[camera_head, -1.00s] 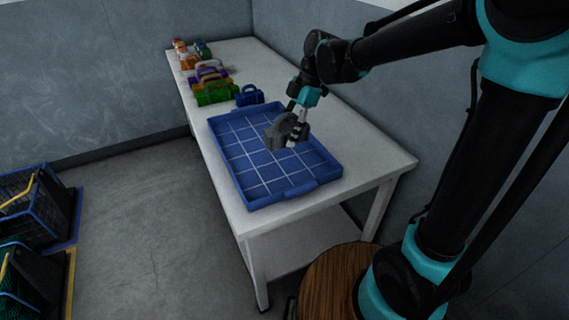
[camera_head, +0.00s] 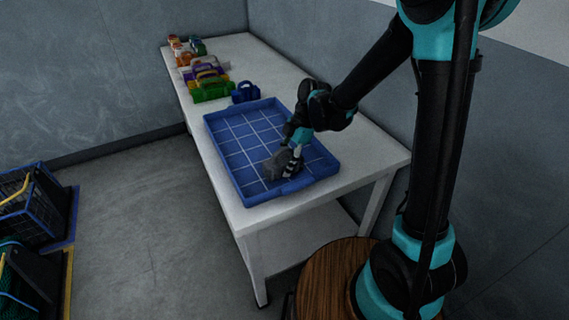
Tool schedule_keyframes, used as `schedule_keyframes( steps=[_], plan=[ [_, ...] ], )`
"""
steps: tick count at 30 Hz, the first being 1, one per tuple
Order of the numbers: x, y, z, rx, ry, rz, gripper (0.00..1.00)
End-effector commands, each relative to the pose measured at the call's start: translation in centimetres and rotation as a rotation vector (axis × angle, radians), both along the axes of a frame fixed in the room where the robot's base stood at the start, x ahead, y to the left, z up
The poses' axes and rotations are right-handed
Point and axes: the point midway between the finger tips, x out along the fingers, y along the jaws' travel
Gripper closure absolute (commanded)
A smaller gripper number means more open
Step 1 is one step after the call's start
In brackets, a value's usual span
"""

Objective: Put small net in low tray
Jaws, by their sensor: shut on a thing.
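The low tray (camera_head: 233,146) is blue with a pale grid and lies on the white table's near part. My gripper (camera_head: 290,166) is over the near right part of the tray. It is shut on a small dark grey bundle, the small net (camera_head: 275,164), which sits low at the tray floor. I cannot tell whether the net touches the floor. The gripper's fingers partly cover the net.
Several coloured bundles with handles stand behind the tray, green (camera_head: 212,92) and blue (camera_head: 246,92) nearest. The white table (camera_head: 222,197) has a bare strip around the tray. A blue crate (camera_head: 35,210) stands on the floor at left. A round wooden top (camera_head: 330,280) is in front.

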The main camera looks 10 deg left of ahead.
Motion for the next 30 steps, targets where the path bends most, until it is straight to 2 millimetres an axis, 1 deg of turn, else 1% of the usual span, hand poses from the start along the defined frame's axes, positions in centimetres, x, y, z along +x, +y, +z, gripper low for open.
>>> schedule_keyframes(
  steps=[9, 10, 14, 24, 28, 30],
  plan=[
    [0.0, 0.0, -0.2, 0.000, 0.000, 0.000, 0.89],
    [0.0, 0.0, -0.2, 0.000, 0.000, 0.000, 0.54],
    [0.0, 0.0, -0.2, 0.000, 0.000, 0.000, 0.38],
    [0.0, 0.0, 0.0, 0.000, 0.000, 0.000, 0.37],
    [0.2, -0.3, 1.0, 0.000, 0.000, -0.001, 0.37],
    [0.5, -0.7, 2.0, 0.000, 0.000, -0.001, 0.37]
  ],
)
